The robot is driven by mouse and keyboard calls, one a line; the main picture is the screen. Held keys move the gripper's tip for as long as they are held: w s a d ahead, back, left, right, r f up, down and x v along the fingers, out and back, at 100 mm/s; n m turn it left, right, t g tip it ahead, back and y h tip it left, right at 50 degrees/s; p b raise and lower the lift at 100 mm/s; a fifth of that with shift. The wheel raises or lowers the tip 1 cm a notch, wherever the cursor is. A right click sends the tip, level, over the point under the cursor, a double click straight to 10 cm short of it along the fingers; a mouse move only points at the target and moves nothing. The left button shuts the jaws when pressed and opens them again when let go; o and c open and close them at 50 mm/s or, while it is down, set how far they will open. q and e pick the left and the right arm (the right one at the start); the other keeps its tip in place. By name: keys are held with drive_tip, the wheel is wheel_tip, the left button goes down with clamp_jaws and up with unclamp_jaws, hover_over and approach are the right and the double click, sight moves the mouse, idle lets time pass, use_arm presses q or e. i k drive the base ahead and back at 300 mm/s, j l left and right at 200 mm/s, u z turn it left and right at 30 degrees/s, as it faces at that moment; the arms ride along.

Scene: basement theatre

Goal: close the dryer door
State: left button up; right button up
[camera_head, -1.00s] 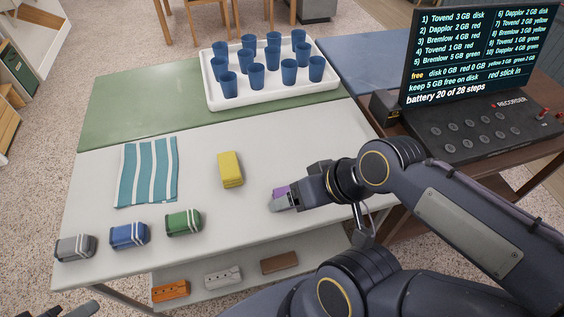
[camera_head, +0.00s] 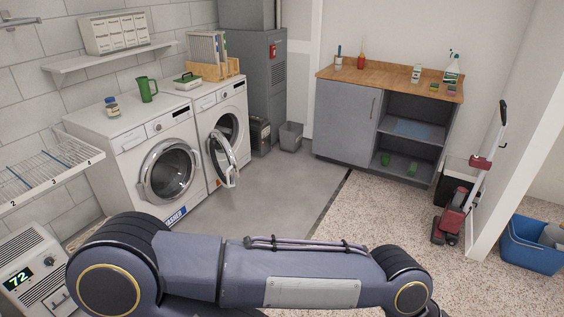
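Two white front-loading machines stand side by side against the left wall. The right machine (camera_head: 238,98) has its round door (camera_head: 221,161) swung open toward the front, with its dark drum opening showing behind. The left machine (camera_head: 115,158) has a chrome-ringed round door (camera_head: 170,171) that looks shut over its opening, with a blue label on the front below it. Neither of my grippers is in view; one of my arms crosses the bottom of the picture, well short of the machines.
A green mug (camera_head: 148,89) and a jar (camera_head: 112,106) stand on the left machine. A wire rack (camera_head: 45,170) and a unit reading 72 (camera_head: 35,265) are at left. Grey floor (camera_head: 270,190) before the machines is clear. A cabinet (camera_head: 343,118) and red upright cleaner (camera_head: 458,205) stand right.

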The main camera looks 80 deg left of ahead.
sight(214, 136)
drive_tip(key=u, duration=3.3)
drive_tip(key=i+j, duration=0.2)
drive_tip(key=i, duration=0.4)
drive_tip(key=i+j, duration=0.2)
drive_tip(key=i, duration=0.35)
drive_tip(key=i+j+u, duration=0.1)
drive_tip(key=i+j, duration=0.15)
drive_tip(key=i, duration=0.35)
drive_tip(key=i+j, duration=0.15)
drive_tip(key=i, duration=0.4)
drive_tip(key=i+j, duration=0.15)
drive_tip(key=i, duration=0.45)
drive_tip(key=i+j, duration=0.15)
drive_tip(key=i, duration=0.45)
drive_tip(key=j+u, duration=0.05)
